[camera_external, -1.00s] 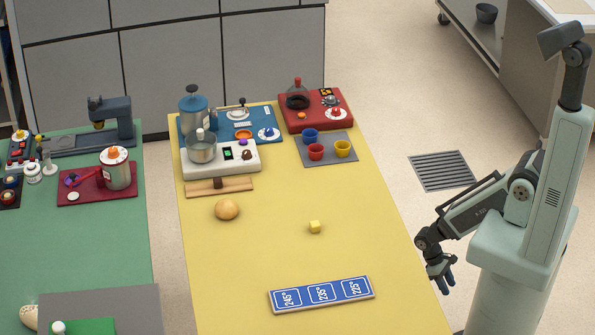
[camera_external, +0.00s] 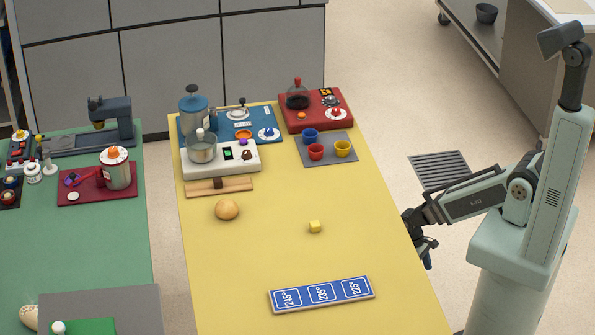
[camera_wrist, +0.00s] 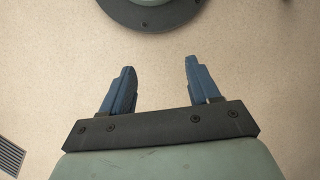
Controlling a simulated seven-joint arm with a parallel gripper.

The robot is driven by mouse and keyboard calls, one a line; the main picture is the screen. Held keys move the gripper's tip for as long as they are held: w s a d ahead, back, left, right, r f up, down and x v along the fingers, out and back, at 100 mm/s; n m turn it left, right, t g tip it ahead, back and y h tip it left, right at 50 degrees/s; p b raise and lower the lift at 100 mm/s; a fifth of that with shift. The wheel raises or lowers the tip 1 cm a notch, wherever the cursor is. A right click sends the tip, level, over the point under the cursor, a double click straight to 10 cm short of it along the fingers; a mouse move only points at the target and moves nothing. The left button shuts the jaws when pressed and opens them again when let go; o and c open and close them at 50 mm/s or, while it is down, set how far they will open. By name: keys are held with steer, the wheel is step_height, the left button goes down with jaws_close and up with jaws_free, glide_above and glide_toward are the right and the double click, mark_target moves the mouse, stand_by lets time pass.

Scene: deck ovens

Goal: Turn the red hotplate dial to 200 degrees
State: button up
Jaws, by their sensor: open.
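The red hotplate (camera_external: 304,118) stands at the far right corner of the yellow table in the external view. A dark round pan or plate (camera_external: 297,101) is on it. A white-and-red dial (camera_external: 336,113) is at its front right; its setting is too small to read. A small orange knob (camera_external: 301,115) is to its left. My gripper (camera_external: 428,252) hangs just off the table's right edge, far from the hotplate. In the wrist view my gripper (camera_wrist: 156,88) is open and empty, with bare floor between its blue fingers.
A grey mat with blue, red and yellow cups (camera_external: 342,149) lies in front of the hotplate. A white station with a pot (camera_external: 202,148) is left. The table's middle is mostly clear.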

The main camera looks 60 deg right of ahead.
steer(key=w+d+r+t, duration=0.2)
steer(key=w+d+r, duration=0.2)
steer(key=w, duration=0.5)
steer(key=w+d+r+t, duration=0.1)
steer(key=w+d+r, duration=0.35)
steer(key=w, duration=0.55)
steer(key=w+d+r+t, duration=0.2)
steer(key=w+d+r, duration=0.2)
steer(key=w, duration=0.5)
steer(key=w+d+r+n+t, duration=0.1)
steer(key=w+d+r, duration=0.45)
steer(key=r, duration=0.35)
steer(key=w+d+r+t, duration=0.2)
steer(key=w+d+r, duration=0.35)
steer(key=r, duration=0.25)
steer(key=w+d+r+n+t, duration=0.1)
steer(key=w+d+r, duration=0.45)
steer(key=r, duration=0.35)
step_height(320, 180, up, 20)
steer(key=n+g, duration=0.3)
steer(key=g, duration=0.1)
glide_above(336, 108)
steer(key=shift+m+h, duration=0.3)
step_height(336, 108, down, 13)
steer(key=shift+s+a+f, duration=0.1)
steer(key=shift+a, duration=0.05)
steer(key=c, duration=1)
